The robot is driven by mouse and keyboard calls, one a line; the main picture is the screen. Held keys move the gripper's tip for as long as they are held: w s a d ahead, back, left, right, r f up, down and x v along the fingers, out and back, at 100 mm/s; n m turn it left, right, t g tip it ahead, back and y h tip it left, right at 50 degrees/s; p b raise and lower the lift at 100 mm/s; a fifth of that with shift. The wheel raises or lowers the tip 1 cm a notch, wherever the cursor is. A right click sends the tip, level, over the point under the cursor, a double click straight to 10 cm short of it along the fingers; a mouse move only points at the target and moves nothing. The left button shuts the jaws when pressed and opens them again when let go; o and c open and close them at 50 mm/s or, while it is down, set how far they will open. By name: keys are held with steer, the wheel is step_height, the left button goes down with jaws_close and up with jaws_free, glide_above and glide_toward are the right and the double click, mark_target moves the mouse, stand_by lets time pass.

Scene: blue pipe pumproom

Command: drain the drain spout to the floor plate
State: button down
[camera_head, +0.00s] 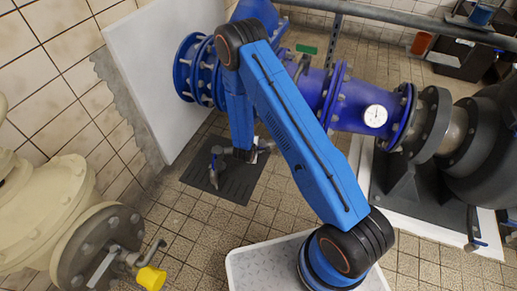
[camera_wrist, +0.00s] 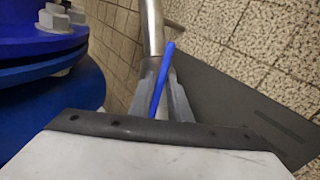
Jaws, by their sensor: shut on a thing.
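My gripper (camera_wrist: 162,75) is shut on a thin blue lever (camera_wrist: 167,58), which stands between its two grey fingers. A shiny metal pipe (camera_wrist: 153,28), which looks like the drain spout, rises just behind the fingertips. Whether the lever joins this pipe is hidden by the fingers. The dark grey floor plate (camera_wrist: 235,105) lies on the tiles below and to the right in the wrist view. In the head view the floor plate (camera_head: 235,187) lies below my arm's end, and a small grey fitting (camera_head: 215,160) shows above it. No water is visible.
Blue flanged pipework (camera_wrist: 40,55) is close on the left in the wrist view. In the head view a blue pipe with a gauge (camera_head: 375,116) runs right to a dark pump (camera_head: 480,135). A cream valve body (camera_head: 60,215) with a yellow handle (camera_head: 150,277) stands at left.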

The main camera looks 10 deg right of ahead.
steer(key=c, duration=1.8)
jaws_free()
steer(key=shift+c, duration=0.2)
steer(key=v, duration=1.7)
steer(key=shift+s, duration=0.25)
steer(key=shift+r, duration=0.1)
